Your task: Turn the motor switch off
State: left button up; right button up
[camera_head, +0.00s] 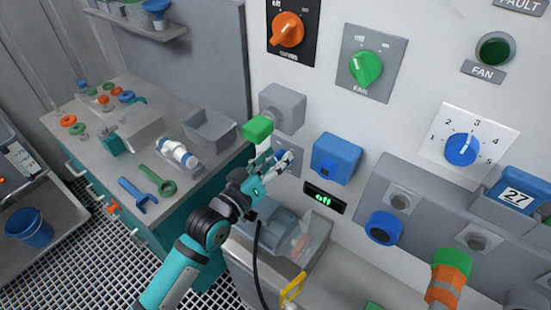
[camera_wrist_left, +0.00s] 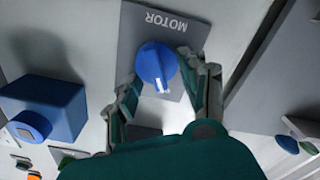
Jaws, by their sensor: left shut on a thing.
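The motor switch is a blue round knob (camera_wrist_left: 155,62) on a grey plate (camera_wrist_left: 140,22) lettered MOTOR, upside down in the left wrist view. Its white mark points away from the lettering. My left gripper (camera_wrist_left: 158,75) has a finger on each side of the knob and is shut on it. In the head view the left gripper (camera_head: 279,158) is at the panel and partly covers the switch and its plate (camera_head: 292,167). A small display (camera_head: 324,198) below right of it reads "off" in green. My right gripper is not in view.
A blue box (camera_head: 336,158) juts from the panel right of the switch, and a grey box (camera_head: 283,106) above it. A green block (camera_head: 257,129) shows close to the gripper. A grey bin (camera_head: 210,131) and tools stand on the bench at left.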

pick_arm(q)
jog(key=o, duration=1.1)
jog(key=v, duration=1.2)
